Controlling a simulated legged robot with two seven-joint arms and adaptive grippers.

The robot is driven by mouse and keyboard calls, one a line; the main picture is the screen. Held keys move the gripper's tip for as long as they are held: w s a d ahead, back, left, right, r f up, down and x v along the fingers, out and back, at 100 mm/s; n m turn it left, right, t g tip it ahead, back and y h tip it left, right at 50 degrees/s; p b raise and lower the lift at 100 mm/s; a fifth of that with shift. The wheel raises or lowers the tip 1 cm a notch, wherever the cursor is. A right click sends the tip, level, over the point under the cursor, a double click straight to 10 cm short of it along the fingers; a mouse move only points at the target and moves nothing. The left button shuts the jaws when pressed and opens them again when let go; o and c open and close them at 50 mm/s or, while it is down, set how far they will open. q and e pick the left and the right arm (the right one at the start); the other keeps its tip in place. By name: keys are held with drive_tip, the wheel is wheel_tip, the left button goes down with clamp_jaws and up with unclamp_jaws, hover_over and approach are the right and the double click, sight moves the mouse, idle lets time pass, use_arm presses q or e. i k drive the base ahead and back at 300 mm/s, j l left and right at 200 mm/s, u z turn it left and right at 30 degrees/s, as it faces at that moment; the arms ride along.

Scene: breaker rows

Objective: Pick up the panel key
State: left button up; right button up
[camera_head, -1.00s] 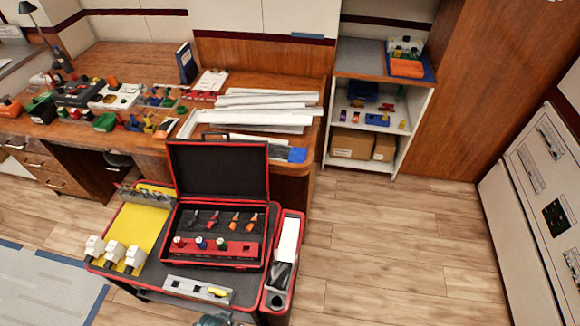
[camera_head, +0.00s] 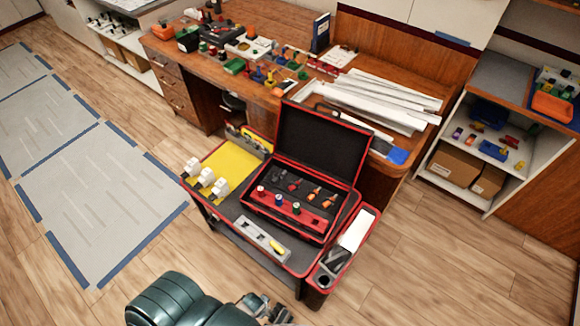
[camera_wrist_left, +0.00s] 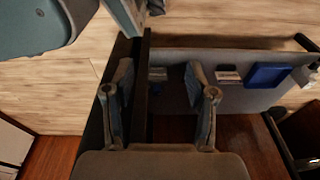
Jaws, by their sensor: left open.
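I cannot make out a panel key for certain. A small yellow piece (camera_head: 277,246) lies in a light grey holder (camera_head: 262,238) on the front of the cart top; it may be the key. My left gripper (camera_head: 268,310) is at the bottom edge of the head view, in front of the cart and apart from the holder. In the left wrist view my left gripper (camera_wrist_left: 158,82) is open, with nothing between its fingers. My right gripper is not in view.
The cart carries an open red-edged case (camera_head: 292,208), white plugs (camera_head: 205,177), a yellow sheet (camera_head: 225,168) and a red side bin (camera_head: 345,245). Behind it stands a cluttered wooden desk (camera_head: 385,75). Floor is clear left and right. The wrist view shows a blue block (camera_wrist_left: 268,75).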

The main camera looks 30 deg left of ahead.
sight(279, 251)
drive_tip(key=k+j+u, duration=0.15)
drive_tip(key=u, duration=0.2)
drive_tip(key=k+j+u, duration=0.15)
drive_tip(key=u, duration=0.2)
drive_tip(key=j+z, duration=0.2)
drive_tip(key=k+l, duration=0.05)
